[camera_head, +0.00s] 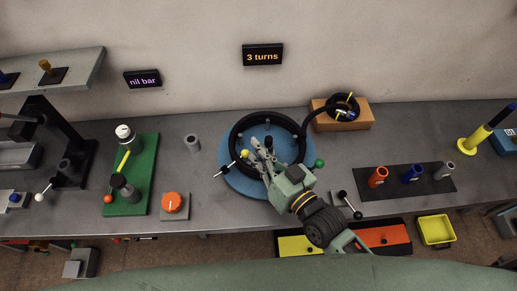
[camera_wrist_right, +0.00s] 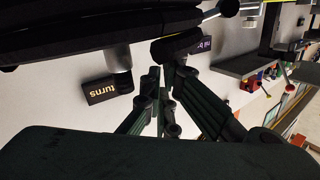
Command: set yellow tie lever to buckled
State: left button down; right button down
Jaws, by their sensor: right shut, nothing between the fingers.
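A black hose ring (camera_head: 236,134) lies coiled on a round blue base (camera_head: 228,181) in the middle of the bench. A yellow ball (camera_head: 245,154), seemingly the knob of the yellow tie lever, shows at the left inside of the ring; whether the lever is buckled cannot be told. My right gripper (camera_head: 262,154) is shut and empty over the ring, just right of the yellow ball. Its fingers also show in the right wrist view (camera_wrist_right: 166,100), below the dark hose (camera_wrist_right: 100,35). My left gripper is not in view.
A green ball (camera_head: 319,163) and a black-tipped rod (camera_head: 219,174) stick out beside the ring. The hose runs to a wooden block (camera_head: 357,120). An orange knob (camera_head: 173,202) and green board (camera_head: 144,180) are left; a dark plate with coloured cylinders (camera_head: 435,183) is right.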

jog(key=shift+w+a+f, duration=0.1)
jog(key=shift+w, duration=0.05)
jog(key=shift+f, duration=0.1)
jog(key=shift+w+f+m+b, duration=0.2)
jog(key=shift+f+m+b, duration=0.1)
jog(key=shift+f+b, duration=0.2)
jog(key=shift+w+d+f+m, duration=0.15)
jog(key=shift+d+f+m, duration=0.15)
jog(key=shift+m, duration=0.3)
